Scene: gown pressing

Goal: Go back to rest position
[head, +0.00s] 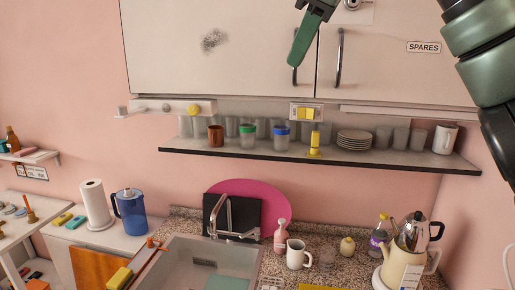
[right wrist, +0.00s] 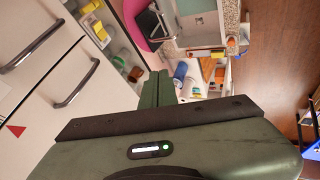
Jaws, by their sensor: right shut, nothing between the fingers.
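My right gripper (head: 298,60) reaches in from the top of the head view. Its green fingers point down in front of the white cabinet doors, close to the left door's handle. In the right wrist view its fingers (right wrist: 157,88) are pressed together with nothing between them. A dark green part of my own arm fills the upper right of the head view. My left gripper is in neither view.
The white wall cabinet (head: 220,50) hangs above a shelf (head: 300,160) holding cups, glasses and plates. Below are a sink (head: 200,262), a white mug (head: 297,254), a kettle (head: 405,255) and a blue jug (head: 130,215). A wooden floor (right wrist: 285,50) shows in the right wrist view.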

